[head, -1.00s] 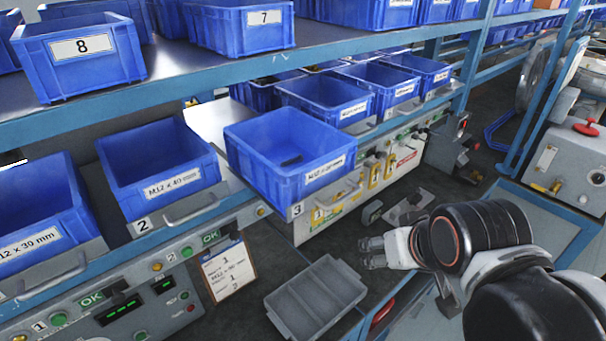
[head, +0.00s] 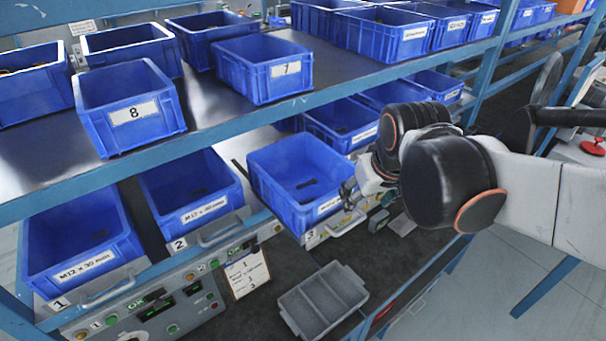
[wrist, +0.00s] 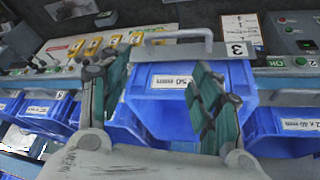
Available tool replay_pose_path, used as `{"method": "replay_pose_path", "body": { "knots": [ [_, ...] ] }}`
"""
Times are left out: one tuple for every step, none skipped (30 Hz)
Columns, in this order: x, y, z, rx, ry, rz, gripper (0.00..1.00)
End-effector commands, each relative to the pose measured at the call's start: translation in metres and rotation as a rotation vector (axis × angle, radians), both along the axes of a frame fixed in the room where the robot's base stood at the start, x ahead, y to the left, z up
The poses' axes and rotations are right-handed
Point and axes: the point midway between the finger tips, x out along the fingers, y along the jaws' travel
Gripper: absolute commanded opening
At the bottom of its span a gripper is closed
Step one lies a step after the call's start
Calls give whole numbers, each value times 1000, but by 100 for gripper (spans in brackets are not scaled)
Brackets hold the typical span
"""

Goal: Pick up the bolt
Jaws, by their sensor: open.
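Dark bolts (head: 307,184), small and hard to make out singly, lie on the floor of blue bin 3 (head: 272,185) in the head view. My gripper (head: 350,192) is at the right front edge of that bin, close to its labelled wall. In the wrist view my gripper (wrist: 158,88) is open and empty. Its two green-padded fingers are spread in front of bin 3's label wall (wrist: 180,78), which reads 50 mm. No bolt shows in the wrist view. I cannot tell whether the fingers touch the bin.
Bins 1 (head: 85,240) and 2 (head: 195,190) stand left of bin 3. The upper shelf (head: 235,100) with bins 7 and 8 is above. A grey divided tray (head: 322,300) and a clipboard (head: 246,272) are below. Bin 3's handle (wrist: 175,36) shows in the wrist view.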

Motion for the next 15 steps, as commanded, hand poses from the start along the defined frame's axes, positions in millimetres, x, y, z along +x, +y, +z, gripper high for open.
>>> {"method": "replay_pose_path", "body": {
  "knots": [
    [13,7,21,-6,17,18,58],
    [20,11,25,-10,27,28,58],
    [28,16,31,-16,42,42,58],
    [34,20,35,-19,52,52,58],
    [40,23,38,-24,62,62,58],
    [48,29,42,-29,76,77,58],
    [54,33,45,-34,85,87,58],
    [60,37,48,-37,95,97,58],
    [68,42,51,-42,109,109,58],
    [73,47,53,-47,119,120,58],
    [78,51,55,-51,129,129,58],
    [85,56,56,-57,141,142,58],
    [89,60,57,-60,151,152,58],
    [91,65,57,-62,163,163,58],
    [92,71,56,-61,181,179,58]
  ]
}}
